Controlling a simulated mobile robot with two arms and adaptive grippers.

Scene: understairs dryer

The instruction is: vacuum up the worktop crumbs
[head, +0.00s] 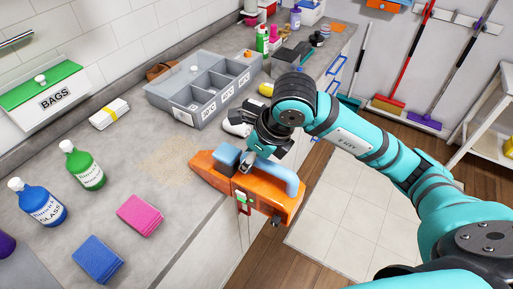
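An orange handheld vacuum (216,172) with a blue handle (284,178) and a blue-grey front part lies across the worktop's front edge, its rear end out over the floor. Whether it rests on the top or is held up is unclear. My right gripper (249,160) is at the front end of the handle, pointing down; the arm and the vacuum hide whether its fingers close around it. Pale tan crumbs (172,160) are scattered on the grey worktop (130,180), left of the vacuum's nose. My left gripper is out of view.
A grey divided tray (205,88) stands behind the crumbs. A green bottle (84,168), blue bottle (40,204), pink cloths (140,215) and blue cloths (98,259) stand left and in front. A white folded cloth (109,114) lies near the BAGS box (42,92).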

